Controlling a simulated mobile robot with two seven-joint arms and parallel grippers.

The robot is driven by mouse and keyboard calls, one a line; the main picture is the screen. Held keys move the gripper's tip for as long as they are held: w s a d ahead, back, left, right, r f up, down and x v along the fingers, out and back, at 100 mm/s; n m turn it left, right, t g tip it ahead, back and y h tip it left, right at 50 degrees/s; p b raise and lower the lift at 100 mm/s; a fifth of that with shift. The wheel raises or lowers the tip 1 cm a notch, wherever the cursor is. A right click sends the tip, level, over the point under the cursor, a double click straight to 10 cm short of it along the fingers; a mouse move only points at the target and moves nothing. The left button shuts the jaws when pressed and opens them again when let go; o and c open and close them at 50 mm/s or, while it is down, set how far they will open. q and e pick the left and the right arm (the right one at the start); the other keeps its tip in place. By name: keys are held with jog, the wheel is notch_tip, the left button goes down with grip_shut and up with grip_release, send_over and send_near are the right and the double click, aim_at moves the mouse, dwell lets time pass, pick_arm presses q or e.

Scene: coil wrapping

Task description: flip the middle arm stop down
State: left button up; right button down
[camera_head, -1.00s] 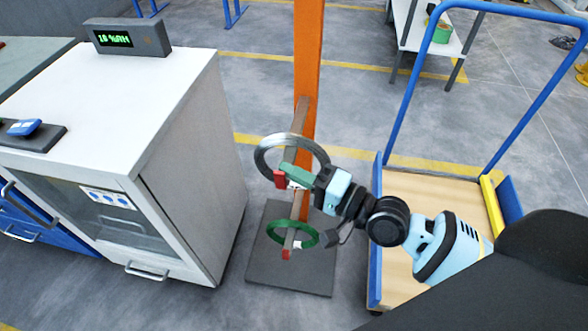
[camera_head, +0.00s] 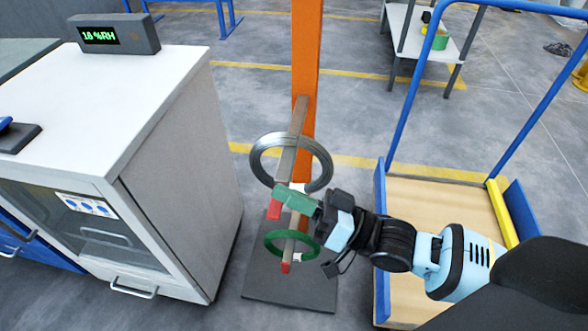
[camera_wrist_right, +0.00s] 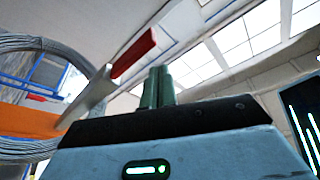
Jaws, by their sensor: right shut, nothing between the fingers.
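An orange post (camera_head: 306,60) carries arms one above the other. The upper visible arm (camera_head: 297,118) bears a grey wire coil (camera_head: 258,160) and has a red stop (camera_head: 273,209) at its front end. In the right wrist view the red stop (camera_wrist_right: 134,54) is near the fingers. The lower arm holds a green coil (camera_head: 269,240) and has a red end (camera_head: 286,267). My right gripper (camera_head: 292,198) has its green fingers shut and empty, just right of and above the upper red stop. Whether they touch is unclear. My left gripper is out of view.
A white cabinet (camera_head: 140,85) with a humidity display (camera_head: 113,35) stands left. A cart with a wooden deck (camera_head: 430,195) and blue rail (camera_head: 413,100) is right of the post. The post stands on a dark base plate (camera_head: 270,287).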

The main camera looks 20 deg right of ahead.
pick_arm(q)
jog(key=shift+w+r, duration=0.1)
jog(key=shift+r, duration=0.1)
pick_arm(e)
jog(key=shift+r, duration=0.15)
